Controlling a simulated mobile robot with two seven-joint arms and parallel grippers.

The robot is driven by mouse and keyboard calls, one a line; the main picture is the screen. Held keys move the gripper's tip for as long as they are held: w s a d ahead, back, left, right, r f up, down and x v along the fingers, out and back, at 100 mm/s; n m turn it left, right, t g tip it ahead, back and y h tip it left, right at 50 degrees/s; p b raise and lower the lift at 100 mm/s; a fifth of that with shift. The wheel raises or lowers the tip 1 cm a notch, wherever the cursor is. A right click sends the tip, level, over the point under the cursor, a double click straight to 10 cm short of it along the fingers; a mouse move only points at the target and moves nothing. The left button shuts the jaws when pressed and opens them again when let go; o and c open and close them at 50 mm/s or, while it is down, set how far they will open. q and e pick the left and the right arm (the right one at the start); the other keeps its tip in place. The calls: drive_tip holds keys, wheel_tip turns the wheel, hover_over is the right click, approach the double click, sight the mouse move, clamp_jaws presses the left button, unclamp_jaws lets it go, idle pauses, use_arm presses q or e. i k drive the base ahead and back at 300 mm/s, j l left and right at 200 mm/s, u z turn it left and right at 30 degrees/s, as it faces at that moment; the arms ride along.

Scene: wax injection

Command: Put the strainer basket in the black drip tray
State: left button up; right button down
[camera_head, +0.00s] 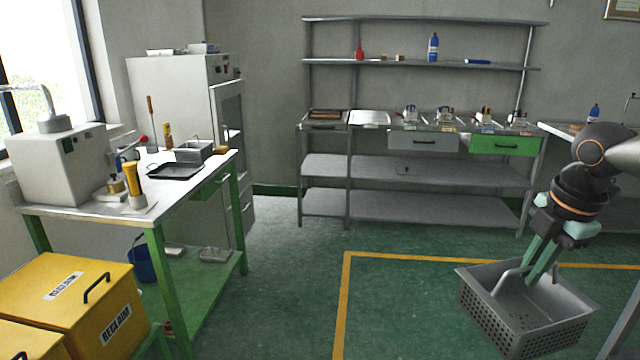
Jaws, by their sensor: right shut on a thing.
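The strainer basket (548,335), a grey perforated metal box with an open top, hangs above the floor at the lower right. My right gripper (532,274) is shut on it, with its green fingers reaching down inside near the handle. The basket is slightly tilted. The black drip tray (174,172) lies on the workbench at the left, well away from the basket, and looks empty. My left gripper is not in view.
A grey metal box (193,152) stands just behind the drip tray. A yellow-handled tool (134,183) and a grey machine (62,160) stand left of it. Yellow reclaim bins (75,300) stand before the bench. The floor between bench and basket is clear.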

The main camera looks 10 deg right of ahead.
sight(177, 173)
drive_tip(key=i+u, duration=0.1)
drive_tip(key=i, duration=1.1)
drive_tip(key=i+l+u, duration=0.1)
drive_tip(key=i, duration=1.05)
drive_tip(key=i+u, duration=0.2)
drive_tip(key=u, duration=0.2)
drive_tip(key=i+u, duration=0.2)
drive_tip(key=u, duration=0.15)
drive_tip(key=i+l+u, duration=0.1)
drive_tip(key=u, duration=0.3)
drive_tip(key=i+u, duration=0.3)
drive_tip(key=u, duration=0.2)
drive_tip(key=i+l+u, duration=0.25)
drive_tip(key=u, duration=0.25)
